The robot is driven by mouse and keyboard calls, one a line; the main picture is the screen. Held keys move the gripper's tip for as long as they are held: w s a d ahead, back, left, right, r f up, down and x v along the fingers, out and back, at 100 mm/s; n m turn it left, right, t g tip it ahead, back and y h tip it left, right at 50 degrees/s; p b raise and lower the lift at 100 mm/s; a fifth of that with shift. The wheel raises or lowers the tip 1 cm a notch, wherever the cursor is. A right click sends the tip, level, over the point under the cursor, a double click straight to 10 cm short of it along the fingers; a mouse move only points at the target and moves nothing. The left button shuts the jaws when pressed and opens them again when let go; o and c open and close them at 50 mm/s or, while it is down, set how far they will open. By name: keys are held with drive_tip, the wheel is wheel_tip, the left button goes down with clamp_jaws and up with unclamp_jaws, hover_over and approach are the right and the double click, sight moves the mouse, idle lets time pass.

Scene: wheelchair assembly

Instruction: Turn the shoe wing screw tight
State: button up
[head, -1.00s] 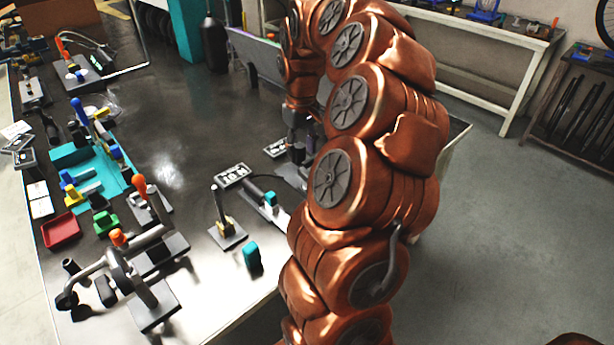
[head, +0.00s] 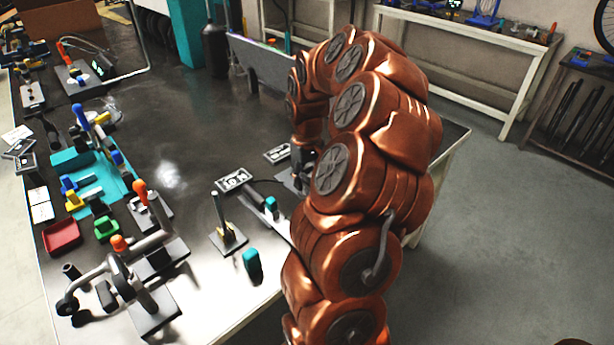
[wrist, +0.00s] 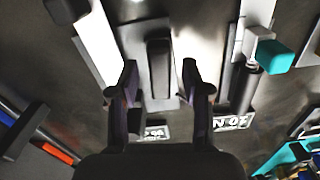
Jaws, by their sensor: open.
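My gripper (wrist: 158,88) is open in the wrist view, its two dark fingers apart. A dark upright block (wrist: 159,68) on a grey plate (wrist: 157,20) shows between and beyond the fingers, with a gap on each side. I cannot tell whether this block is the shoe wing screw; no wing shape is clear. In the head view my gripper is mostly hidden by my copper arm, close over a grey plate (head: 287,180) near the table's right side.
A "10 N" sign (head: 232,183) and a second sign (head: 278,152) lie nearby. A teal-capped tool (wrist: 272,54) is to the right in the wrist view. A post on a base (head: 228,238) and a teal block (head: 252,264) stand nearer. The table's middle back is clear.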

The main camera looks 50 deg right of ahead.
drive_tip(key=shift+c, duration=0.3)
clamp_jaws()
drive_tip(key=shift+f+m+b, duration=0.1)
drive_tip(key=shift+m+b, duration=0.3)
drive_tip(key=shift+b, duration=0.2)
drive_tip(key=shift+d+m+b, duration=0.15)
drive_tip(key=shift+m+b, duration=0.85)
drive_tip(key=shift+b, duration=0.25)
drive_tip(key=m+b, duration=0.4)
drive_tip(key=shift+m, duration=0.3)
drive_tip(key=m+b, duration=0.2)
drive_tip(key=m, duration=0.4)
drive_tip(key=m+b, duration=0.1)
drive_tip(key=m, duration=0.1)
drive_tip(key=shift+r+m, duration=0.2)
drive_tip(key=shift+m, duration=0.1)
